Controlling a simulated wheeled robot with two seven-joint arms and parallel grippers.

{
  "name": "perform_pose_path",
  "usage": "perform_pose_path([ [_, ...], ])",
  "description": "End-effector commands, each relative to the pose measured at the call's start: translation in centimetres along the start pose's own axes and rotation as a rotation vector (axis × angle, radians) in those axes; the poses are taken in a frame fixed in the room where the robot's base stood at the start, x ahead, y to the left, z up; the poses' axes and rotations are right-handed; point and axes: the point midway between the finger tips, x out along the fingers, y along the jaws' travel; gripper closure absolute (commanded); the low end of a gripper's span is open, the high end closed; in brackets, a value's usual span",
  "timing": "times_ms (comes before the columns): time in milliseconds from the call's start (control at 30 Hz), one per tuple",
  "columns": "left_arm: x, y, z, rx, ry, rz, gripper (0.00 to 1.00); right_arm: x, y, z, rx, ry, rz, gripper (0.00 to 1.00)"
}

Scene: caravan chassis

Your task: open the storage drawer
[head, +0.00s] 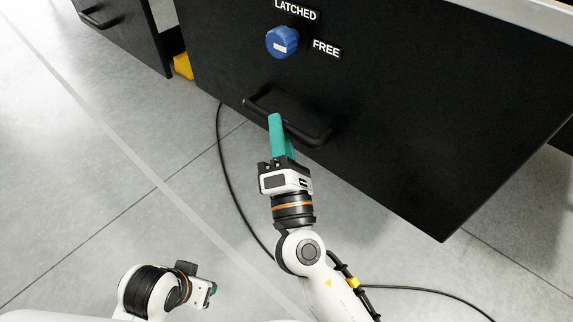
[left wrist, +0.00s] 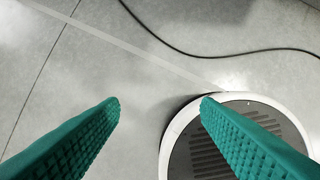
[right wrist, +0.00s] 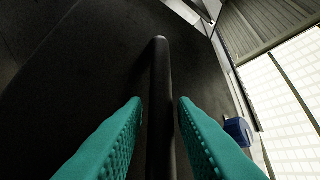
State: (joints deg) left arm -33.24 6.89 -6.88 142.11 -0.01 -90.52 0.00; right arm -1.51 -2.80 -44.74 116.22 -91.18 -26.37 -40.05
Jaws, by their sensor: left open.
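The black storage drawer front (head: 400,120) has a dark bar handle (head: 310,137), also seen in the right wrist view (right wrist: 161,100). A blue knob (head: 281,42) above the handle has a white mark lying roughly level, between the labels LATCHED and FREE; which one it points to is not certain. The drawer looks closed. My right gripper (head: 276,122) is at the handle. In the right wrist view its teal fingers (right wrist: 160,103) stand on either side of the bar, with small gaps. My left gripper (head: 211,289) is low at the left, open and empty (left wrist: 160,103).
Another black cabinet (head: 125,30) stands at the upper left, with a yellow block (head: 183,66) beside it. A black cable (head: 228,180) runs across the grey tiled floor (head: 100,170). The floor in front of the drawer is otherwise mostly clear.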

Motion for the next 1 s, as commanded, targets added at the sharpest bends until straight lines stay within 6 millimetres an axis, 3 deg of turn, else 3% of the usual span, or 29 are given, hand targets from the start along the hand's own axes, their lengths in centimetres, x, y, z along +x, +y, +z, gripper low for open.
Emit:
perform_pose_path([
  [67, 0.8, -0.1, 0.5, 0.001, -0.034, -0.002, 0.43, -2.0, 0.4, 0.2, 0.000, -0.002, 0.003, 0.75],
  [200, 1.2, -0.5, 3.9, 0.006, -0.205, -0.011, 0.43, -4.8, 0.3, 0.2, 0.000, -0.002, 0.003, 0.75],
  [500, 0.4, -1.3, 9.2, 0.014, -0.493, -0.026, 0.43, -9.0, 0.2, 0.1, -0.001, -0.001, 0.002, 0.75],
  [700, -0.1, -1.4, 10.5, 0.015, -0.566, -0.030, 0.43, -9.9, 0.1, 0.0, 0.001, 0.001, 0.002, 0.75],
  [1000, -0.2, -1.5, 10.6, 0.015, -0.570, -0.030, 0.43, -9.9, 0.1, 0.0, 0.001, 0.001, 0.002, 0.75],
])
